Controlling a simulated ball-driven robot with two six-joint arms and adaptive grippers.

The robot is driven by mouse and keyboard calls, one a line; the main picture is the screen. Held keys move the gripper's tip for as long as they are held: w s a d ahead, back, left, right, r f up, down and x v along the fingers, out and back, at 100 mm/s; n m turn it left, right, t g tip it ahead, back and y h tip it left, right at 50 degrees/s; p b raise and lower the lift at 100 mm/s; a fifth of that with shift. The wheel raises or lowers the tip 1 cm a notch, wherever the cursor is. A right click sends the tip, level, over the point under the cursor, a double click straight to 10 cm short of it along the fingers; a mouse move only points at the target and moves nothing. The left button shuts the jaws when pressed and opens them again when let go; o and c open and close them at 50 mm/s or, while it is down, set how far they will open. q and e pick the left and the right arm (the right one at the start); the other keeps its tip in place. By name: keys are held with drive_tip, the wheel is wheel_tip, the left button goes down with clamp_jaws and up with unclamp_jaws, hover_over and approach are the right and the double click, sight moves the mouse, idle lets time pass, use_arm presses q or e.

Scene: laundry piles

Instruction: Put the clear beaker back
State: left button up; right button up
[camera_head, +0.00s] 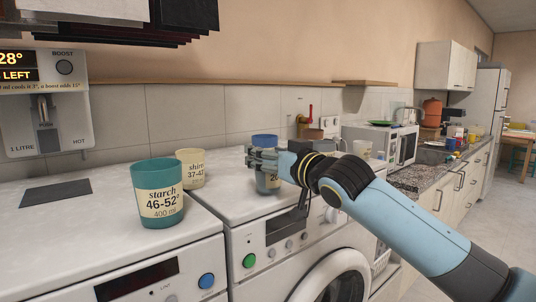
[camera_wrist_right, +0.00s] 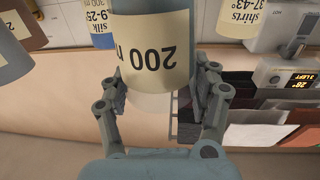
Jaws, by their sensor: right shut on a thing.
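The clear beaker (camera_head: 263,184), bluish-grey glass with a cream label, is over the top of the right-hand washing machine in the head view. My right gripper (camera_head: 265,163) is shut on it from the right. The wrist view, upside down, shows the beaker (camera_wrist_right: 150,60) and its "200 ml" label between the fingers of the right gripper (camera_wrist_right: 160,88). The gripper hides part of the beaker in the head view. I cannot tell whether its base touches the machine top. My left gripper is not in view.
A teal starch cup (camera_head: 160,190) and a cream shirts cup (camera_head: 190,168) stand to the left. A blue silk cup (camera_wrist_right: 103,40) is close by the beaker. A dispenser (camera_head: 45,110) hangs above a dark pad (camera_head: 55,192) on the left machine. Free white top surrounds the pad.

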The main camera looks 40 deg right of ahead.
drive_tip(key=shift+f, duration=0.15)
drive_tip(key=o, duration=1.2)
drive_tip(key=shift+f, duration=0.15)
